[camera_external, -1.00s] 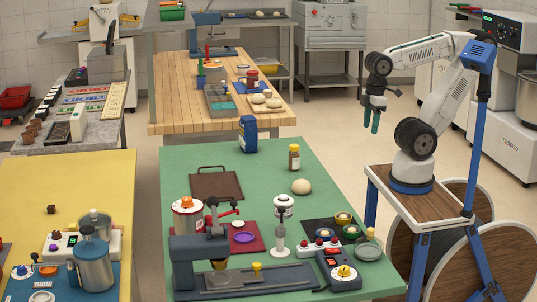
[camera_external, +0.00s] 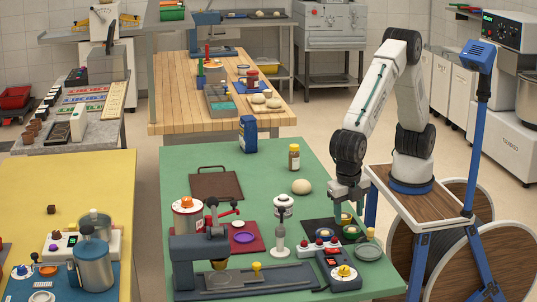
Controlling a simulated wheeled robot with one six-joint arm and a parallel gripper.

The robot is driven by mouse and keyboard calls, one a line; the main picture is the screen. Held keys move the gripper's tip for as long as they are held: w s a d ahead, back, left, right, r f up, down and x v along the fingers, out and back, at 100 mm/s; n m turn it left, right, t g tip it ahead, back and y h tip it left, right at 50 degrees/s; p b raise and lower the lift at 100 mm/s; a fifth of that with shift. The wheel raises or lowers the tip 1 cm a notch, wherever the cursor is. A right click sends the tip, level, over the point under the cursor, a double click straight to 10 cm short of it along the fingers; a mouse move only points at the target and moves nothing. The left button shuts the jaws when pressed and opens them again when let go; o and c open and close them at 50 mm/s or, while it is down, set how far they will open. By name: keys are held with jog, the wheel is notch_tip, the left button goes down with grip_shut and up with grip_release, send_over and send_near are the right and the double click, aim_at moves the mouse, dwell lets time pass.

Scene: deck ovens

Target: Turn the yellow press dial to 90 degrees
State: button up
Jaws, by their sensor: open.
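The grey-blue press (camera_external: 200,262) stands at the front left of the green table. A small yellow knob (camera_external: 257,267) stands upright on its base, right of the column. A separate dark box (camera_external: 340,283) to the right carries a round yellow dial (camera_external: 344,271) with a pale rim. I cannot read either one's angle. My gripper (camera_external: 342,214) is open, pointing down over the black tray, above and behind the box and away from both yellow parts. Its fingertips are small and partly lost against the bowls.
The black tray (camera_external: 312,227) holds small bowls. A white box with red buttons (camera_external: 318,250), a grey stamp-like stand (camera_external: 279,247) and a grey dish (camera_external: 369,251) crowd around the dark box. A dough ball (camera_external: 301,187) and a bottle (camera_external: 294,157) stand farther back.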

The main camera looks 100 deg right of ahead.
aim_at(345, 267)
jog(key=a+f+n, duration=0.1)
jog(key=a, duration=0.2)
jog(key=w+a+f+n, duration=0.1)
jog(key=a+n, duration=0.1)
jog(key=a+f+n, duration=0.1)
jog(key=a+n, duration=0.1)
jog(key=a, duration=0.1)
jog(key=shift+w+a+f, duration=0.25)
jog(key=shift+a+f, duration=0.05)
jog(key=w+a+n, duration=0.1)
jog(key=a+r+n, duration=0.1)
jog(key=w+a+n+t+y, duration=0.1)
jog(key=shift+w+a+r+n, duration=0.1)
jog(key=shift+w+r+n, duration=0.2)
jog(key=shift+r, duration=0.05)
jog(key=shift+w+a+r+n, duration=0.2)
jog(key=shift+r+n, duration=0.1)
jog(key=shift+n, duration=0.8)
jog(key=shift+f+n, duration=0.3)
jog(key=shift+f, duration=0.15)
notch_tip(345, 267, down, 7)
jog(key=c, duration=1)
